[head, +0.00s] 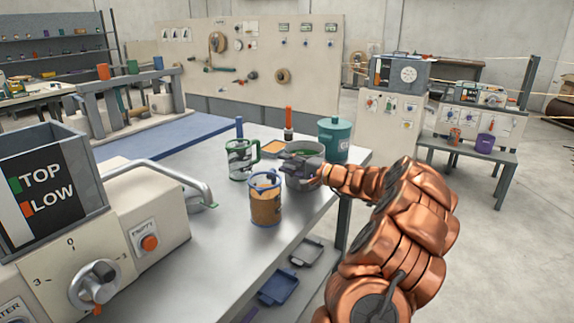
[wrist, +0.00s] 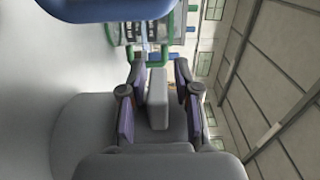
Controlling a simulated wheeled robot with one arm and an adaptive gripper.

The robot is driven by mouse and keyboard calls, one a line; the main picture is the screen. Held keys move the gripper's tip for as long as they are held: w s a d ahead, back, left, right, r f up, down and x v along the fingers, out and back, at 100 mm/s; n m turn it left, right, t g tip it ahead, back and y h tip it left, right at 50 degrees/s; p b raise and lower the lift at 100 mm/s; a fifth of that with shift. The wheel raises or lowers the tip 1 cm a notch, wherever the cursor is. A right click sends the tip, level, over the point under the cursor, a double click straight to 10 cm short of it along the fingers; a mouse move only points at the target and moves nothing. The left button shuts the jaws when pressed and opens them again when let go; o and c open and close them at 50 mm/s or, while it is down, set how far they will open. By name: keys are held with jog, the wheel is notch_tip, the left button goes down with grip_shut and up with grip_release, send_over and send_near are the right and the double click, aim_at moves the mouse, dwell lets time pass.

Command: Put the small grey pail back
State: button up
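The small grey pail (head: 303,179) stands on the pale table, between the amber jar with blue trim (head: 265,202) and the teal lidded pot (head: 334,140). My gripper (head: 301,162) is at the pail's rim and covers part of its top. In the wrist view, my gripper (wrist: 158,85) has its two fingers apart, with a grey upright block (wrist: 158,100) between them, probably the pail's grip. Narrow gaps seem to show beside the block. The pail's inside is hidden.
A clear mug with a green handle (head: 241,160) stands left of the pail, close by. An orange-topped stick (head: 288,122) and a shallow yellow tray (head: 270,149) are behind. The white machine (head: 100,240) fills the left.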

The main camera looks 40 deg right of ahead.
jog(key=shift+o, duration=0.2)
jog(key=shift+r, duration=0.2)
jog(key=v, duration=1.2)
jog(key=shift+f, duration=0.15)
